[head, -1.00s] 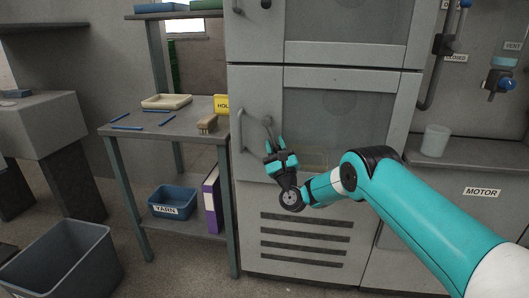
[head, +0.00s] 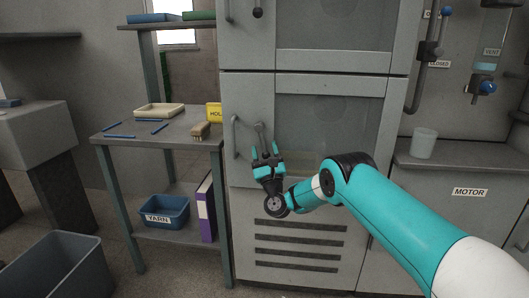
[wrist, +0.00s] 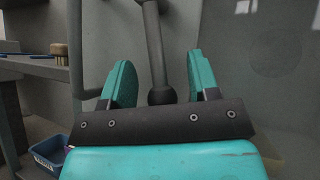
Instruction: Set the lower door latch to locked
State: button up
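The lower door latch (head: 259,130) is a dark lever on the left part of the lower grey door (head: 250,95), just right of the door's bar handle (head: 234,137). In the wrist view the latch lever (wrist: 155,50) hangs down, slightly tilted, and ends in a round knob (wrist: 162,95). My gripper (head: 265,150) is open in front of the door, pointing up at the latch. In the wrist view the knob shows between my two fingers (wrist: 160,80), with gaps on both sides. I cannot tell how deep the knob sits between them.
The upper door has its own latch (head: 257,12). A bench (head: 185,130) with a brush (head: 201,130), a tray (head: 160,110) and blue rods stands at left. A blue yarn bin (head: 165,210) and a purple binder (head: 206,210) sit below. A cup (head: 423,143) stands at right.

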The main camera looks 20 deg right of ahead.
jog(key=shift+f, duration=0.15)
jog(key=b, duration=0.3)
jog(key=shift+s+f, duration=0.15)
jog(key=shift+f, duration=0.25)
jog(key=b, duration=0.3)
jog(key=shift+s+f, duration=0.25)
jog(key=shift+f, duration=0.1)
jog(key=b+v, duration=1.5)
jog(key=b, duration=1.7)
jog(key=shift+s, duration=0.5)
jog(key=shift+r, duration=0.15)
jog(key=shift+c, duration=0.5)
